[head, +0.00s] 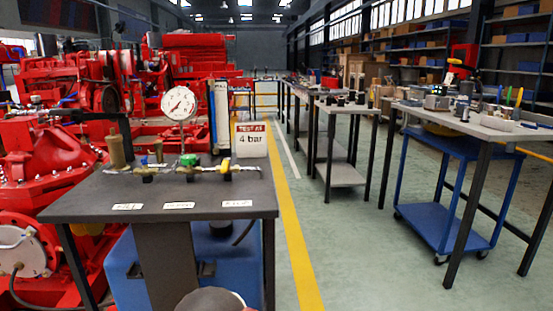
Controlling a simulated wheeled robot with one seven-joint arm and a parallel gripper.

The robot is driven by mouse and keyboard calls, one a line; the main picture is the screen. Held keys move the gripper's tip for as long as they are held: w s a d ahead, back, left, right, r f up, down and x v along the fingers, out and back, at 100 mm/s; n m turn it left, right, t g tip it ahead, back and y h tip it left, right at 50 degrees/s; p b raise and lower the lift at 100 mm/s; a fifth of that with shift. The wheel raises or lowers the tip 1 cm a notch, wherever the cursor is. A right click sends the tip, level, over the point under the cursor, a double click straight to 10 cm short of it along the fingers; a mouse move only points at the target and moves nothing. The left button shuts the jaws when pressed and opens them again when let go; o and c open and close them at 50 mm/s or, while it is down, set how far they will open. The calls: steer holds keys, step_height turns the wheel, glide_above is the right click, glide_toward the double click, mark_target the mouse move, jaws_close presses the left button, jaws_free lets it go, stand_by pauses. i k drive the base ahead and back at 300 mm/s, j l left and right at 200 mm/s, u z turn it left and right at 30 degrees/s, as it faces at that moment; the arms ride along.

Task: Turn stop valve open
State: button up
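A dark bench (85,205) in front of me carries a horizontal pipe run with small valves. One has a green handle (188,160), one a yellow handle (225,168), and a blue handle (145,161) shows at the left. The three labels (180,205) along the bench's front edge are too small to read, so I cannot tell which valve is the stop valve or how it is set. A round white pressure gauge (179,103) stands above the pipe. A brass fitting (117,150) with a black lever stands at the left.
A white sign (251,140) reading "TEST AS 4 bar" stands at the bench's back right. Red machinery (45,150) crowds the left. A blue container (235,260) is under the bench. The aisle (345,240) is clear; a tool table (470,120) and blue cart (450,215) stand right.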

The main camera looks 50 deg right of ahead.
mark_target(224, 167)
steer(key=z, duration=0.95)
